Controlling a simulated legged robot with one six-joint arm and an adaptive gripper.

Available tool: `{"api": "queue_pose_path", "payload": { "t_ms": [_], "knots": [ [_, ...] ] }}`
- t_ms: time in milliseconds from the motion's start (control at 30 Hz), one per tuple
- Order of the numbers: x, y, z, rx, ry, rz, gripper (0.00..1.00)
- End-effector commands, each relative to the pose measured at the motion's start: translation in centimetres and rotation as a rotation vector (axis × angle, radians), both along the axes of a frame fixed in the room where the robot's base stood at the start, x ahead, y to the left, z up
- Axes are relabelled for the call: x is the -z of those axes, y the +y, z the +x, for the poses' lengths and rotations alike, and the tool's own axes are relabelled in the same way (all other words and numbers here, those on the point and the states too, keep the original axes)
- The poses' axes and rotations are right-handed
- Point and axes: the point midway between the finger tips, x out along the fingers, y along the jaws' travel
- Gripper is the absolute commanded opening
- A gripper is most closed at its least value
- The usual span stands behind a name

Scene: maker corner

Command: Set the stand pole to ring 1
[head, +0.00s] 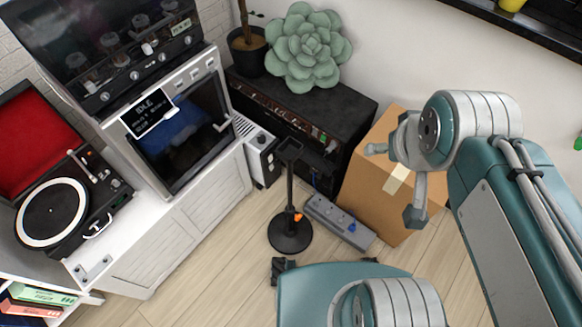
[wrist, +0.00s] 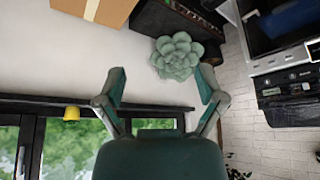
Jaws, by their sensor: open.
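The black stand pole (head: 290,188) stands upright on a round black base (head: 290,236) on the wooden floor in the head view. A small dark head tops it. An orange part (head: 297,217) sits low on the pole, just above the base. Ring marks are too small to make out. My gripper (head: 394,183) is open and empty, to the right of the stand and apart from it, in front of the cardboard box in the picture. In the wrist view my gripper (wrist: 161,78) has its fingers spread, with wall and plant beyond. The stand does not show there.
A cardboard box (head: 372,190) and a grey power strip (head: 338,221) lie right of the stand. A dark cabinet (head: 345,99) with a succulent plant (head: 308,48) is behind. A white cabinet (head: 175,237) with a turntable (head: 52,213) and machine is left. Floor is clear front-left.

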Motion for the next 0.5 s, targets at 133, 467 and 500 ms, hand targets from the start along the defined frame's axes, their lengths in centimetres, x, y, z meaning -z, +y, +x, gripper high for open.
{"api": "queue_pose_path", "payload": {
  "t_ms": [133, 467, 500],
  "knots": [
    [0.0, 0.0, 0.0, 0.0, 0.0, 0.0, 0.75],
    [2.4, 1.5, 2.8, 0.062, 0.211, 0.147, 0.62],
    [2.9, 1.7, 3.3, 0.076, 0.25, 0.177, 0.62]
  ]
}}
